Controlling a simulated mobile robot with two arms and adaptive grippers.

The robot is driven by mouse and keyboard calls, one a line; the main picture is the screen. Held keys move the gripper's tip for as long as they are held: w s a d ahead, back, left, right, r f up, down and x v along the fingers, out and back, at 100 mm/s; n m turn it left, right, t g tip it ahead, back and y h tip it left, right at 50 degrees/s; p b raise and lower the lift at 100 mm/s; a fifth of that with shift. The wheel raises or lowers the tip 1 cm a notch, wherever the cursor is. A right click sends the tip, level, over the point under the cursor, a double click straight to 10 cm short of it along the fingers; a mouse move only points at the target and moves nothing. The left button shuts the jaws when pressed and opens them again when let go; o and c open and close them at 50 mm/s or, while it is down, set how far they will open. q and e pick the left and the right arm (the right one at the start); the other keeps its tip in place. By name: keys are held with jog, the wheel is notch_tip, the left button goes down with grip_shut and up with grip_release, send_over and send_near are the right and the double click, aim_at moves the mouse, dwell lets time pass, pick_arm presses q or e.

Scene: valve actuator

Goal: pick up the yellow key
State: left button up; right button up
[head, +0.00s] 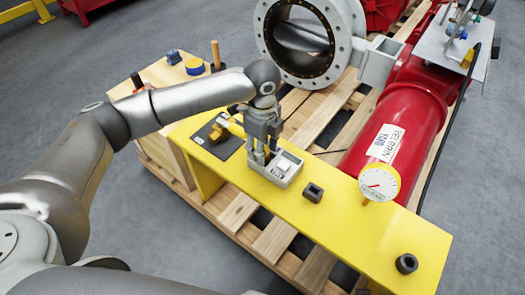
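A small yellow piece (219,131), which looks like the yellow key, is on a black plate (212,143) at the left part of the yellow bench. Its far part runs close behind my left gripper, so its full shape is hard to tell. My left gripper (261,158) points down to the right of it, at the left end of a grey box with a white switch (284,168). Its fingers look apart with nothing clear between them. I cannot tell whether the fingertips touch the box. My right gripper is not in view.
The yellow bench (345,225) holds a black square socket (313,193), a gauge (379,183) and a black ring (406,264). A red cylinder (395,125) and a large valve (300,45) stand behind on a wooden pallet (238,212). A wooden box with tools (160,75) is at the left.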

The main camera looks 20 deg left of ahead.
pick_arm(q)
grip_shut()
jog(key=shift+r, duration=0.1)
dwell(0.3)
jog(key=shift+r, duration=0.25)
notch_tip(320, 180, up, 9)
jog(key=shift+r+p, duration=0.2)
jog(key=shift+p, duration=0.85)
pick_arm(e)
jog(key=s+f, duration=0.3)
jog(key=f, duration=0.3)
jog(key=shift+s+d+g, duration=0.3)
